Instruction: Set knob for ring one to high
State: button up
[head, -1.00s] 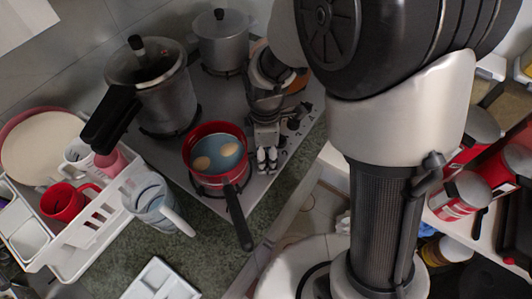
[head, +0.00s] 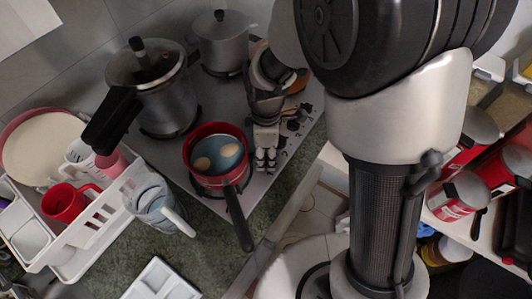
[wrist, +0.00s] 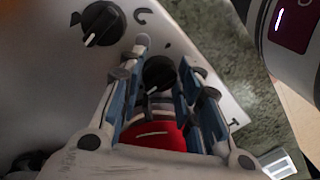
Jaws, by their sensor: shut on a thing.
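The stove (head: 225,92) has a row of black knobs (head: 291,124) along its right edge in the head view. My gripper (head: 265,160) points down over the front end of that row. In the wrist view one black knob (wrist: 160,73) with a white pointer line sits between the two fingers of my gripper (wrist: 167,55), which are shut on it. A second black knob (wrist: 103,23) with a white line is to the upper left, free of the fingers. I cannot read which ring each knob serves.
A red pot (head: 207,130) with two eggs in water stands just left of my gripper, its black handle (head: 238,217) jutting over the counter. A pressure cooker (head: 162,95) and a grey pot (head: 220,42) stand behind. A dish rack (head: 95,235) is at left.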

jog(key=m+p, duration=0.1)
jog(key=m, duration=0.3)
jog(key=shift+m+p, duration=0.35)
jog(key=shift+m, duration=0.05)
jog(key=shift+s+m+y+p, duration=0.15)
jog(key=shift+m+y+p, duration=0.25)
jog(key=shift+m, duration=1.6)
jog(key=o, duration=1)
jog(key=shift+o, duration=0.2)
